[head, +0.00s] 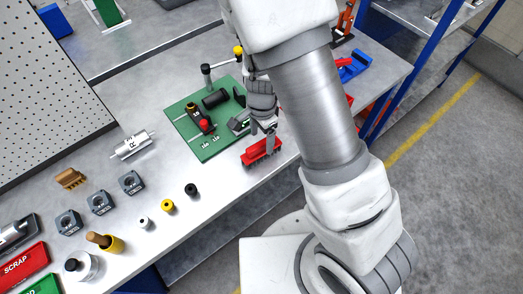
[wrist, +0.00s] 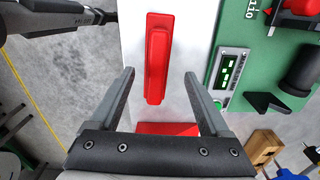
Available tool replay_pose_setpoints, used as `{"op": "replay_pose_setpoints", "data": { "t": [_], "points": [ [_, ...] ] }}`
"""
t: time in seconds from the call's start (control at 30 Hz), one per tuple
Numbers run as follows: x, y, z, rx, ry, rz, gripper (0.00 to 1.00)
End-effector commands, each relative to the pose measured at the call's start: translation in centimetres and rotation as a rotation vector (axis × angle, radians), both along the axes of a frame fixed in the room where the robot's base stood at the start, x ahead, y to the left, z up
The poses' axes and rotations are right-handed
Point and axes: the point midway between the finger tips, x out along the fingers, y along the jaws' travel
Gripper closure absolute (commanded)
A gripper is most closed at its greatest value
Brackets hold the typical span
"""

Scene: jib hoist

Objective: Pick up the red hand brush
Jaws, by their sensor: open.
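The red hand brush (head: 261,151) lies on the grey workbench beside the front right edge of the green board. In the wrist view its long red top (wrist: 158,50) runs up the picture, with its lower part between the two fingers as seen. My gripper (head: 270,142) is over the brush in the head view, with fingers pointing down. In the wrist view my gripper (wrist: 160,74) is open, one finger on each side of the brush's line, and nothing is held. I cannot tell how much height is left between fingertips and brush.
The green board (head: 207,143) holds a small display unit (wrist: 231,72) and dark fittings close to the brush. Another red thing (wrist: 167,128) shows partly behind my gripper's palm. The bench edge and floor lie on the brush's other side. Several small parts stand at the left.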

Motion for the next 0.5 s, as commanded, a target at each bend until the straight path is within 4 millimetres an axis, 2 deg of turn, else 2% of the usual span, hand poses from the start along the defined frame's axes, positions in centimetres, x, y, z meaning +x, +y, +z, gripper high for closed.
{"op": "replay_pose_setpoints", "data": {
  "t": [0.3,0.5],
  "points": [
    [-0.7,0.0,-4.4,-0.002,0.003,-0.002,0.20],
    [-0.7,0.1,-5.2,0.000,0.001,0.000,0.20]
  ]
}}
